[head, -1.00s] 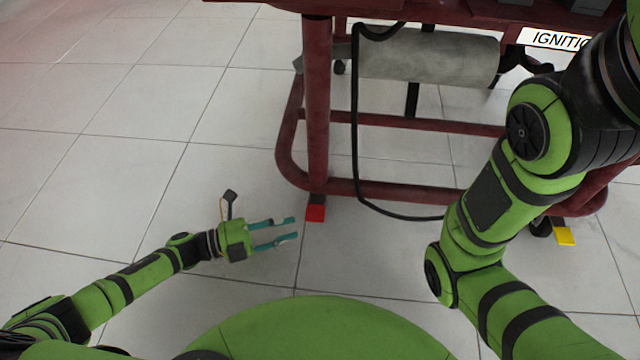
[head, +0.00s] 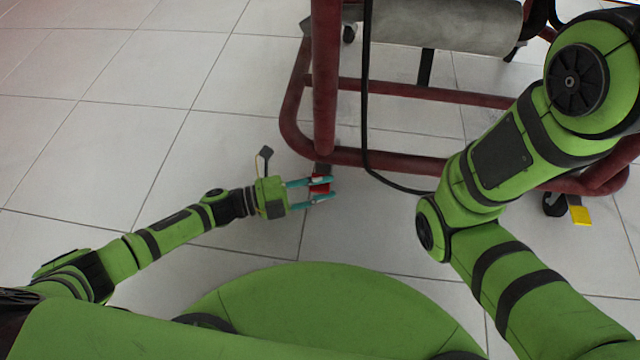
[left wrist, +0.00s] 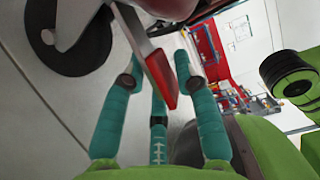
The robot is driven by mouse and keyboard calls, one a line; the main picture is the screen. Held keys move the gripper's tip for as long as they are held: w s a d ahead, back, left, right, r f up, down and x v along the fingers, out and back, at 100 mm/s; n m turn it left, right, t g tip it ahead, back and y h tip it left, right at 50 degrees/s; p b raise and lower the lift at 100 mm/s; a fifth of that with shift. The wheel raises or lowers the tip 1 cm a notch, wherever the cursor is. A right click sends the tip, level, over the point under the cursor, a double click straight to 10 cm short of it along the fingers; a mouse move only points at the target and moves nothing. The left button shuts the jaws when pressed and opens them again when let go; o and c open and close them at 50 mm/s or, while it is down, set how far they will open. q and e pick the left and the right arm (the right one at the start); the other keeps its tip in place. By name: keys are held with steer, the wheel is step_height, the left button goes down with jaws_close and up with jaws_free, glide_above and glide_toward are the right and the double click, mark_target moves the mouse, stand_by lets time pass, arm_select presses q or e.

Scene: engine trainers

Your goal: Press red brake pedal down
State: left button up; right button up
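The red brake pedal (head: 319,185) sits low on the near left foot of the dark red engine stand in the head view. My left gripper (head: 320,190) is at the pedal, with its teal fingers apart and reaching over it. In the left wrist view the pedal (left wrist: 161,78) stands between the open fingers of the left gripper (left wrist: 157,75). I cannot tell whether a finger touches it. My right arm (head: 500,160) crosses the right side of the head view, and its gripper is out of view.
The engine stand's frame (head: 325,90) rises just behind the pedal. A black cable (head: 366,100) hangs down from it. A yellow pedal (head: 580,213) is at the stand's right foot. A caster wheel (left wrist: 70,35) is close in the left wrist view. The tiled floor at left is clear.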

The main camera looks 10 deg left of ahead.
arm_select(q)
jaws_close()
steer(key=shift+w+f+m+h, duration=0.15)
steer(key=shift+f+m+h, duration=0.55)
steer(key=shift+m, duration=0.7)
steer(key=shift+o, duration=0.9)
jaws_free()
steer(key=shift+f, duration=0.1)
steer(key=v, duration=1.2)
